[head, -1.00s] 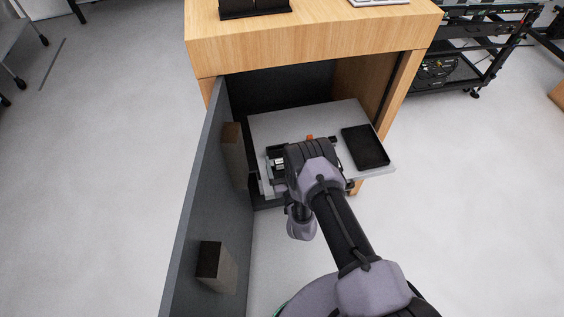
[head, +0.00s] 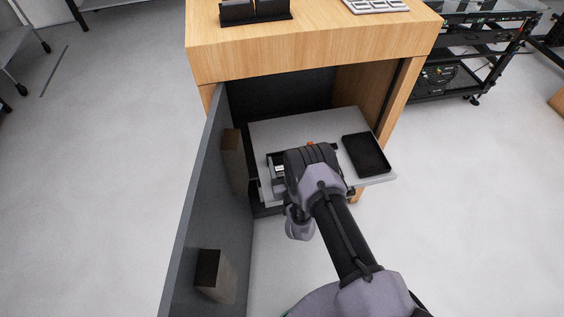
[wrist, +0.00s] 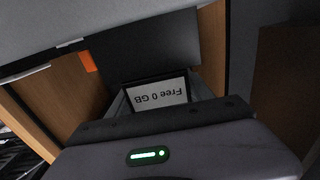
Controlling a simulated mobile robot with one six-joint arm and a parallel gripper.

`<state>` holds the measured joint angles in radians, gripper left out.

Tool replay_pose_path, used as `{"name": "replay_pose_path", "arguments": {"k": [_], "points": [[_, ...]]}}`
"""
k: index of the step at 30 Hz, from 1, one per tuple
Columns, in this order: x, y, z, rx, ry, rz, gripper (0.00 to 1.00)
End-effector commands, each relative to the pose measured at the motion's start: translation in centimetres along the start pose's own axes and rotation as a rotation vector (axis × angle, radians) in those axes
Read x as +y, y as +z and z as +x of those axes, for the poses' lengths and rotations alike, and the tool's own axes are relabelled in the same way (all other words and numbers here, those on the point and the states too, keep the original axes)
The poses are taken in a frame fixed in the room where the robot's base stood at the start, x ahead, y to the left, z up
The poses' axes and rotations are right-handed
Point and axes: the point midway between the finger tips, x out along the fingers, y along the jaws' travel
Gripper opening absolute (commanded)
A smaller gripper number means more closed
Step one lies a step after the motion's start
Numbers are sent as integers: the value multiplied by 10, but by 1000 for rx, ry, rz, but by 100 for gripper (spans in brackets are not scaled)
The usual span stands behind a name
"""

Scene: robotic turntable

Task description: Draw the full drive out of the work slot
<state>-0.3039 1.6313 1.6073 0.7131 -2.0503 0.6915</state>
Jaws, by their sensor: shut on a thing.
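The full drive (wrist: 160,92) shows in the wrist view as a dark block with a white label reading "Free 0 GB", upside down in the picture. It sits between low grey walls, the work slot (wrist: 118,103), just beyond my gripper. In the head view the slot unit (head: 271,165) is at the front left of a grey pull-out shelf (head: 270,130), mostly hidden by my wrist. My gripper (head: 290,183) is low over the unit and shut on the drive. The fingertips are hidden, so how far the drive is out of the slot cannot be told.
A black flat tray (head: 366,154) lies on the shelf's right side. An orange piece (head: 310,144) shows behind my wrist. The open grey cabinet door (head: 204,185) with brown blocks stands close on the left. The wooden desk (head: 310,48) overhangs the shelf. Floor at front right is clear.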

Motion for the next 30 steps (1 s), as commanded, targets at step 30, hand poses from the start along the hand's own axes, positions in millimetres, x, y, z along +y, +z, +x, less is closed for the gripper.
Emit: {"name": "replay_pose_path", "arguments": {"k": [30], "points": [[0,-60,0,1,0,0,15]]}}
